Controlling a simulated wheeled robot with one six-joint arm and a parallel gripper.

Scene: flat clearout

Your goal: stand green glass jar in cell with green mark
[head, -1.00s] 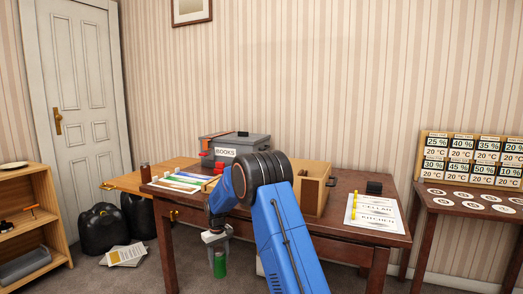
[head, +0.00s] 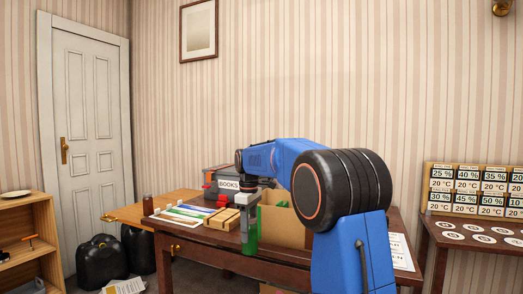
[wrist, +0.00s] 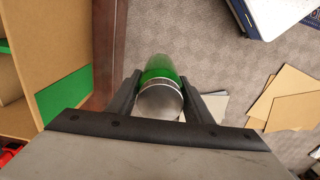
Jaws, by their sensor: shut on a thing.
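The green glass jar (head: 250,238) hangs upright in my gripper (head: 249,225), in front of the table's near edge. In the wrist view the jar (wrist: 160,82) shows its grey lid, and both fingers of my gripper (wrist: 160,100) press its sides. A tan box (head: 285,228) stands on the table behind my arm, with a bit of green at its top. The box's cells are mostly hidden by my arm.
A side table (head: 475,237) with number cards is at right. Black bags (head: 98,262) sit on the floor at left. Papers (wrist: 285,98) lie on the carpet.

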